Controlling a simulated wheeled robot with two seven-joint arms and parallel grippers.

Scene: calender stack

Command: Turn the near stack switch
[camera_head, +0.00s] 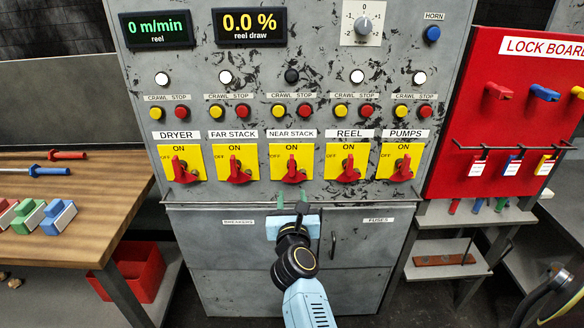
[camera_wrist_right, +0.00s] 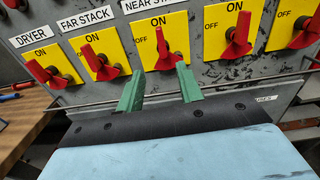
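The near stack switch (camera_head: 294,170) is a red handle on a yellow plate marked ON and OFF, third in a row of like switches. Its handle points up, close to the ON mark; the exact angle is hard to tell. The lamp (camera_head: 292,76) above it is dark, while the other lamps are white. In the right wrist view the red handle (camera_wrist_right: 163,48) shows just beyond and between the green fingertips. My right gripper (camera_head: 289,192) is open and empty, just below the switch plate, with its fingertips (camera_wrist_right: 160,70) apart. My left gripper is not in view.
The far stack switch (camera_head: 236,171) and reel switch (camera_head: 348,170) flank it closely. A rail (camera_head: 230,203) runs below the switches. A wooden bench (camera_head: 80,215) with coloured blocks stands at left, and a red lock board (camera_head: 500,115) at right.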

